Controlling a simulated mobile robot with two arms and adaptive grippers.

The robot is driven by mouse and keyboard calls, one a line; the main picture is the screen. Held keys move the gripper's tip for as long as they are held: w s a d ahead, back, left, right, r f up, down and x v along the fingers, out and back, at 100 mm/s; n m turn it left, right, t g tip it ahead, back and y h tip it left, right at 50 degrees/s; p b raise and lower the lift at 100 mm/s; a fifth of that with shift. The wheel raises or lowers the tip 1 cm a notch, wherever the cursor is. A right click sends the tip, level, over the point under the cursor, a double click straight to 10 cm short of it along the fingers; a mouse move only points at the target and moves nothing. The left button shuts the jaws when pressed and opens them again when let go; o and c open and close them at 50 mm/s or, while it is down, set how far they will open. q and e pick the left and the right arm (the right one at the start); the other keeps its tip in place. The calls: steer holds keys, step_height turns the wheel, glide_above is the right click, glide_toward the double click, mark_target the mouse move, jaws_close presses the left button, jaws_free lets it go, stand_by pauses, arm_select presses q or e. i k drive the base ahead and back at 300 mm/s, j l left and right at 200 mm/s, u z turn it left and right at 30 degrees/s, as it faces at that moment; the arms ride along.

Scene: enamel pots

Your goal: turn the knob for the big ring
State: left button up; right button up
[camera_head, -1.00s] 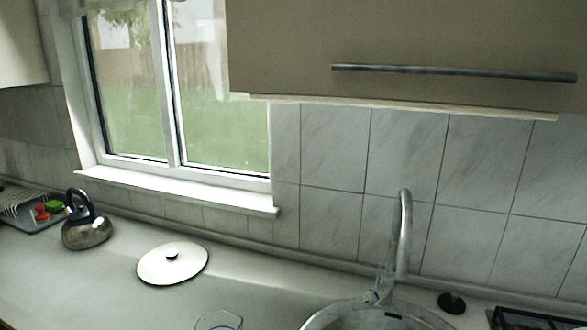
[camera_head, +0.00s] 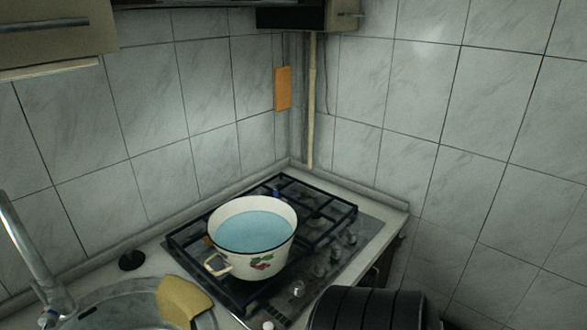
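A gas hob (camera_head: 345,214) with a dark grate sits in the corner of the counter. A white enamel pot (camera_head: 262,265) with a dark rim, a cherry picture and blue contents stands on the grate at its left part. It hides the burner under it. Several metal knobs run in a row along the hob's right edge, among them a front one (camera_head: 298,289), a middle one (camera_head: 318,270) and a far one (camera_head: 350,238). I cannot tell which ring is the big one or how the knobs are set. Neither gripper is in view.
A metal sink (camera_head: 112,297) with a tap (camera_head: 28,258) is at the lower left, with a yellow cloth (camera_head: 184,300) on its rim. A black stopper (camera_head: 131,260) lies on the counter. Tiled walls close the corner behind and right of the hob. An orange board (camera_head: 283,89) hangs there.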

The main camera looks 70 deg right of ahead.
mark_target(317, 271)
steer(key=z, duration=2.35)
